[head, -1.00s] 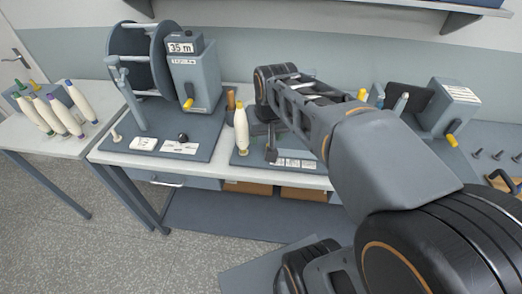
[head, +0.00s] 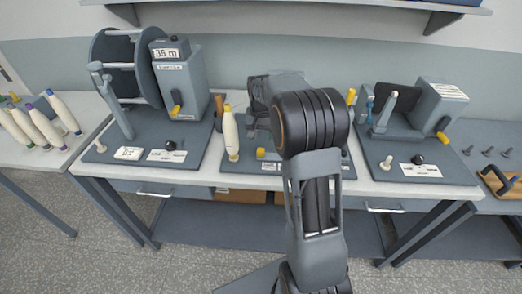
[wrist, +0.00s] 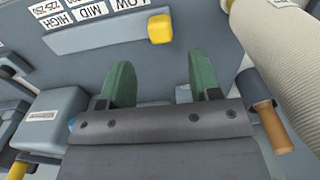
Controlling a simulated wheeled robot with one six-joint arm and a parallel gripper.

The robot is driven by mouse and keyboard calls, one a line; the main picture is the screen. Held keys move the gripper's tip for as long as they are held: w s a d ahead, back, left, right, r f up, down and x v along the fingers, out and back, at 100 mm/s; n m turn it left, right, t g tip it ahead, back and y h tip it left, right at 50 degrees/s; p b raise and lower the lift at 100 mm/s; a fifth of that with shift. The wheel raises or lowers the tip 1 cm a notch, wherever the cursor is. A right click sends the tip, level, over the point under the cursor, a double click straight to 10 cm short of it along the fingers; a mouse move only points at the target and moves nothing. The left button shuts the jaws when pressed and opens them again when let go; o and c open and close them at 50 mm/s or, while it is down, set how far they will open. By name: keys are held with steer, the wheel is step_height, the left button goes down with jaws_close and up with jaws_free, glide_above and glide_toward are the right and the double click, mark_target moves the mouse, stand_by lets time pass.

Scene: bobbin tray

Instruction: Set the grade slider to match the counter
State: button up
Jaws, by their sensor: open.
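The counter (head: 166,53) on the left winding machine reads "35 m" in the head view. The grade slider's yellow knob (wrist: 160,28) is at the right end of its grey bar (wrist: 100,34) in the wrist view, beside the LOW label. The MID and HIGH labels lie further left along the bar, upside down. In the head view the knob (head: 260,153) shows beside my arm. My gripper (wrist: 162,80) is open and empty, its two green fingertips apart, with the knob just beyond them in the picture. My arm hides much of the middle board in the head view.
A cream wound bobbin (head: 230,135) stands close left of the knob; it fills the wrist view's upper right (wrist: 280,40). A wooden-ended peg (wrist: 272,122) is near my right finger. Another machine (head: 437,105) stands at right.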

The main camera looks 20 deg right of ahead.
mark_target(261, 149)
step_height(261, 149, down, 8)
steer(key=shift+r+p, duration=0.1)
steer(key=shift+p, duration=0.25)
jaws_close()
stand_by(0.5)
